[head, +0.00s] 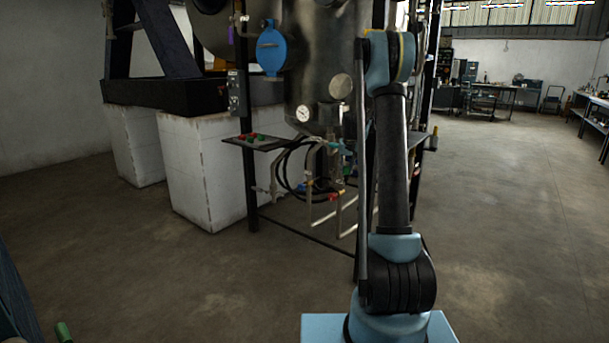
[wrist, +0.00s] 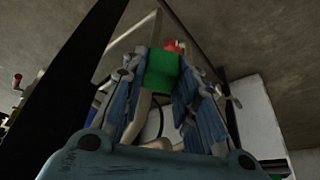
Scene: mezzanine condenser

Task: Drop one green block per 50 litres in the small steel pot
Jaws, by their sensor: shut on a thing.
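My gripper (wrist: 165,78) is shut on a green block (wrist: 161,66), which sits between its two blue finger pads in the wrist view. A red piece (wrist: 172,45) shows just beyond the block. In the head view my arm stands upright at the right of the tank, and my gripper cannot be made out there. I cannot make out the small steel pot in either view. A round white gauge (head: 302,114) is on the tank; its reading is too small to tell.
The large steel tank (head: 312,75) stands in a dark frame, with hoses and pipes (head: 310,180) below. White plinths (head: 205,170) stand left of it. Open concrete floor (head: 510,230) lies to the right. Workbenches (head: 500,97) are at the back right.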

